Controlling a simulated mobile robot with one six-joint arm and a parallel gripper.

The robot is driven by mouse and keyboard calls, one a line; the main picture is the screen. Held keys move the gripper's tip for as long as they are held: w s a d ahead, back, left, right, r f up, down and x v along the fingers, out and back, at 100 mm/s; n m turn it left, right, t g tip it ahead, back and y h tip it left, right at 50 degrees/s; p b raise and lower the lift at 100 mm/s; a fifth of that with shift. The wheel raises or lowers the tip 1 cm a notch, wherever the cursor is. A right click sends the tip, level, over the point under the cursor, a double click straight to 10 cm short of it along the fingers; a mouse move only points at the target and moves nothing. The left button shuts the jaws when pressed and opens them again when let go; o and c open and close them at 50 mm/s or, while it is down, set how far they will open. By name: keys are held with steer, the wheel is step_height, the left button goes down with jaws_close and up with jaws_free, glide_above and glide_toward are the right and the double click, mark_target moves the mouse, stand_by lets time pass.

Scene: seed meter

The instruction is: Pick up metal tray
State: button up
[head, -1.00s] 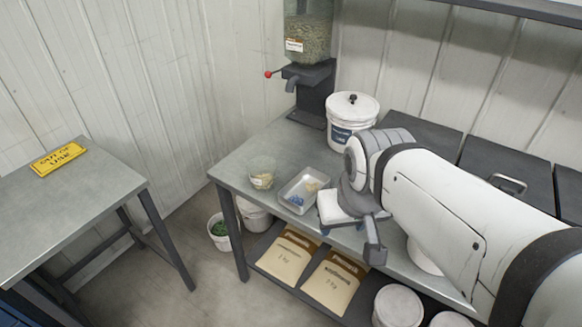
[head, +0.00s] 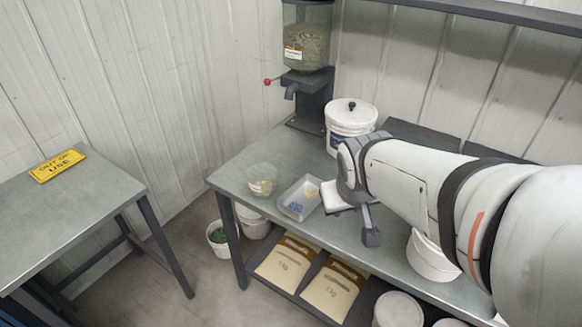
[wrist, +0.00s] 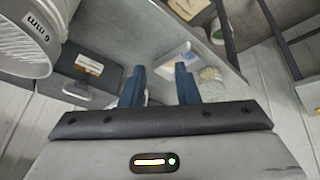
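The metal tray (head: 299,213) is a small shallow rectangular pan on the grey workbench. A pale shape beyond the fingers there (wrist: 176,58) looks like the tray, partly hidden by the right finger.
A clear bowl (head: 262,180) stands just left of the tray. A lidded white bucket (head: 351,118) and a seed dispenser (head: 306,85) stand behind. A sieve marked 6 mm (wrist: 25,40) is close at upper left in the wrist view. Paper bags (head: 287,262) lie on the lower shelf.

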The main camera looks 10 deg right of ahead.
steer(key=w+d+f+n+t, duration=0.2)
steer(key=w+f, duration=0.2)
steer(key=w, duration=0.4)
steer(key=w+d+f+n+t, duration=0.2)
steer(key=w+f, duration=0.2)
steer(key=w, duration=0.3)
steer(key=n+t+y, duration=0.1)
steer(key=n+y, duration=0.3)
steer(key=y, duration=0.5)
glide_toward(292, 208)
steer(key=s+r, duration=0.1)
steer(key=s+a+r, duration=0.1)
steer(key=r, duration=0.1)
steer(key=shift+s+r, duration=0.1)
steer(key=shift+r, duration=0.05)
steer(key=shift+s+a+y+p, duration=0.25)
steer(key=shift+a+y+p, duration=0.05)
steer(key=shift+y, duration=0.4)
steer(key=shift+w+a+f, duration=0.2)
steer(key=shift+a+f, duration=0.1)
steer(key=shift+p+x, duration=1.35)
steer(key=shift+x, duration=2.15)
steer(key=shift+w+d, duration=0.15)
steer(key=shift+c, duration=0.6)
